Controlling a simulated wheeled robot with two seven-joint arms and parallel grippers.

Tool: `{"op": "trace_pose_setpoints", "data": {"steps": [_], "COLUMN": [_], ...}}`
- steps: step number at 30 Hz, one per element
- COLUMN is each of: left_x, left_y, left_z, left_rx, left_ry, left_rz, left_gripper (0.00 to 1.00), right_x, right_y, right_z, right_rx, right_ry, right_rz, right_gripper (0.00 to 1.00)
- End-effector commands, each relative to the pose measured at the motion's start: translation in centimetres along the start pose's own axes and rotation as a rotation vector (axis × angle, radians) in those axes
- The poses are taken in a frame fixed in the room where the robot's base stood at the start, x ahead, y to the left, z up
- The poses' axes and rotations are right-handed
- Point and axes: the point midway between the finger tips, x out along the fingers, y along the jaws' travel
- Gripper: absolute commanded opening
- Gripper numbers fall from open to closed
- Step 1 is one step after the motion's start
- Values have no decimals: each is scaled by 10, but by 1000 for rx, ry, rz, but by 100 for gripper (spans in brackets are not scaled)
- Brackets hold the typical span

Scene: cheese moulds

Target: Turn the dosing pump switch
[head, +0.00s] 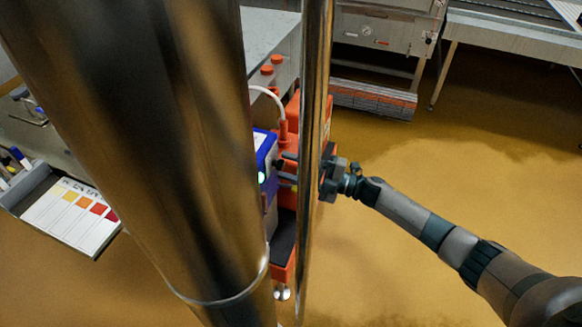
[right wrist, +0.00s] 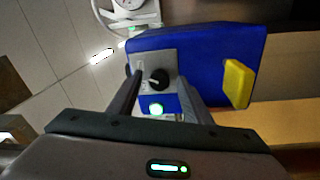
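The dosing pump is a blue box (head: 265,150) with a lit green light, partly hidden behind a large metal cylinder in the head view. In the right wrist view the blue pump (right wrist: 205,62) has a grey panel with a black round knob switch (right wrist: 159,78) bearing a pale pointer mark. My right gripper (head: 287,168) reaches to the pump's face from the right. In the right wrist view its two fingers (right wrist: 158,80) are apart, one on each side of the knob, with gaps visible. My left gripper is not in view.
A large shiny cylinder (head: 190,130) and a thin metal pole (head: 313,120) block much of the head view. A yellow part (right wrist: 238,83) sticks out on the pump's right. A colour chart (head: 75,212) is at left. The floor at right is open.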

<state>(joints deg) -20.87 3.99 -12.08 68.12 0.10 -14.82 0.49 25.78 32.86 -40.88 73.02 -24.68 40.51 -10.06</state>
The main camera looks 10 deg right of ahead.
Motion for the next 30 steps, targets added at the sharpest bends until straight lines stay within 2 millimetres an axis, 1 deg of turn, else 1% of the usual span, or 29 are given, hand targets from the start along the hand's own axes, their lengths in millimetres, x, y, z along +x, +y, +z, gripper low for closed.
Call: {"op": "trace_pose_setpoints", "data": {"steps": [5,8,14,17,30], "left_x": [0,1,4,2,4], "left_y": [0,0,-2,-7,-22], "left_z": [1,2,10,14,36], "left_rx": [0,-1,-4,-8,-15], "left_ry": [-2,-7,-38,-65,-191], "left_rz": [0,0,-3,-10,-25], "left_gripper": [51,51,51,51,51], "right_x": [-2,-7,-30,-47,-135], "right_y": [0,-1,-2,-3,-4], "right_z": [0,0,1,1,1], "right_rx": [0,0,-1,0,1], "right_ry": [0,0,-1,-1,-3], "right_rz": [0,0,-2,-3,-3], "right_gripper": [45,45,45,45,45]}}
